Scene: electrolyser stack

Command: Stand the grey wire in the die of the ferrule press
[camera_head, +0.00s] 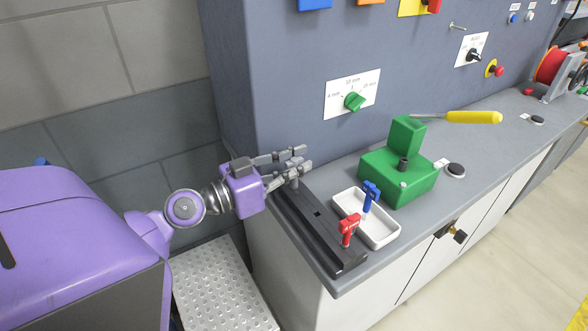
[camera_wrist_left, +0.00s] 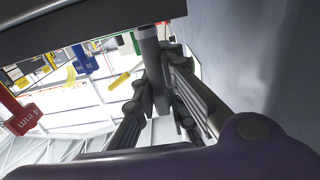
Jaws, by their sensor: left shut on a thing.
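The grey wire (camera_wrist_left: 150,58) is a thick grey cylinder between my left gripper's fingers in the left wrist view. My left gripper (camera_head: 298,160) is shut on it, over the far end of the black rack (camera_head: 312,222). In the head view the fingers hide most of the wire. One wire end meets the dark rack edge in the wrist view; I cannot tell whether it sits in the rack. My right gripper is not in view.
A red-tagged piece (camera_head: 349,228) stands at the rack's near end. A blue-tagged piece (camera_head: 370,194) stands at the white tray (camera_head: 384,238), between rack and press. A yellow-handled screwdriver (camera_head: 472,117) is behind the press. The panel wall (camera_head: 290,100) rises behind the bench.

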